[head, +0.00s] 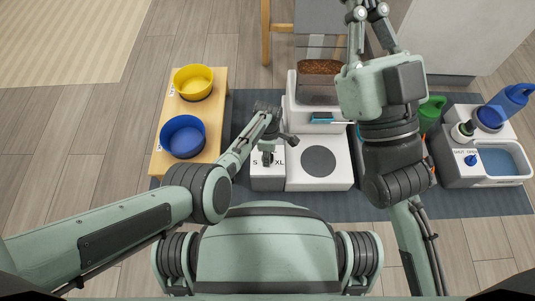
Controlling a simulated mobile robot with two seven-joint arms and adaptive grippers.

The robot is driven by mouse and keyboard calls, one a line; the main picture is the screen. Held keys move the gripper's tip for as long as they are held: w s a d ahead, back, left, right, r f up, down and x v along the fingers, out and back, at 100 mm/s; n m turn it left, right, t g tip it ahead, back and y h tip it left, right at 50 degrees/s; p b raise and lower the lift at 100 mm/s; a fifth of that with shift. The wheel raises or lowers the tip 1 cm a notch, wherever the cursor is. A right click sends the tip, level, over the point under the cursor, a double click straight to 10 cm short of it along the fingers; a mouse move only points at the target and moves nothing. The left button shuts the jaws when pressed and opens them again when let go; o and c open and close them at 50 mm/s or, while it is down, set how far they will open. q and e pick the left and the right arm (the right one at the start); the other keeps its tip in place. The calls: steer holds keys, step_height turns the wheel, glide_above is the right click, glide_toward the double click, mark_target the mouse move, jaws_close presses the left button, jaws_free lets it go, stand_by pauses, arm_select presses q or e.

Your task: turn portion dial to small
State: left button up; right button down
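The portion dial unit (268,180) is a white box with the letters S and XL on its top, beside the feeder base (318,180) on the dark mat. My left gripper (273,148) is over the top of this unit, between the letters. It covers most of the dial, so the pointer's setting is hidden. I cannot tell whether its fingers touch the knob or are shut. My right gripper (370,12) is raised at the top of the view, with its fingers apart and nothing between them.
The feeder hopper (320,83) with brown kibble stands behind the base. A wooden stand (211,110) at left holds a yellow bowl (193,82) and a blue bowl (183,136).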

arm_select(q)
steer(key=shift+s+n, duration=0.1)
steer(key=shift+n, duration=0.5)
steer(key=o, duration=1.2)
steer(key=shift+c, duration=0.2)
